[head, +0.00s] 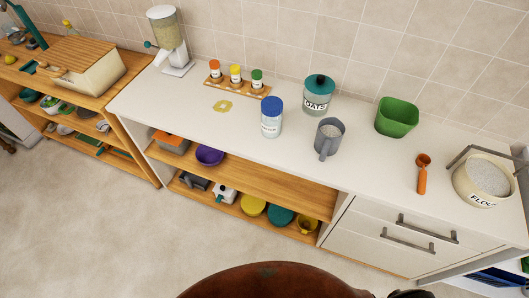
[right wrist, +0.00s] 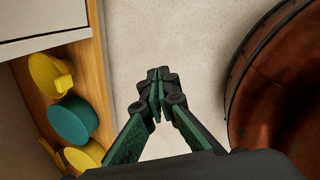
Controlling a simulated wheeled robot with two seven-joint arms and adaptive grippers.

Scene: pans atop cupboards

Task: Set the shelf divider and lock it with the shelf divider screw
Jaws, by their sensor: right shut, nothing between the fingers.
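I cannot make out a shelf divider or its screw in either view. The open wooden shelf unit (head: 262,180) under the white counter has two levels with kitchenware on them. In the right wrist view its wooden edge (right wrist: 97,60) runs along the left. My right gripper (right wrist: 157,82) is shut and empty, above bare floor between the shelf unit and a round brown object. My left gripper is in neither view.
The round brown object (head: 270,284) stands in front of the counter; it also shows in the wrist view (right wrist: 285,85). A purple bowl (head: 209,155) sits on the upper shelf, a teal item (head: 281,215) below. The floor (head: 110,230) is clear at left.

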